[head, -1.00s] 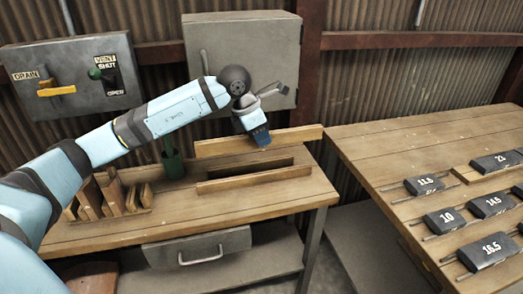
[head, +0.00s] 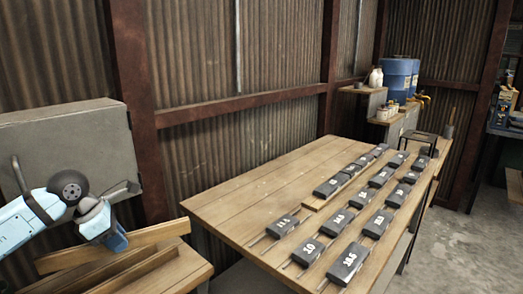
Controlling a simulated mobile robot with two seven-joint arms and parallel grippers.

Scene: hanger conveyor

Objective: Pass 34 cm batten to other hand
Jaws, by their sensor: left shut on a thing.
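The batten (head: 158,234) is a long plain wooden strip at the lower left of the head view, lying lengthwise above the back of the left bench. My left gripper (head: 117,243) comes down on it from above and is shut on it near the middle of its length. I cannot tell whether the batten still touches the bench. My right gripper is not in view.
A second wooden strip (head: 132,272) lies in front of the batten. A grey cabinet (head: 68,150) stands behind my left arm. The right-hand table (head: 228,207) carries several dark numbered blocks (head: 345,263) on rods; its left end is bare.

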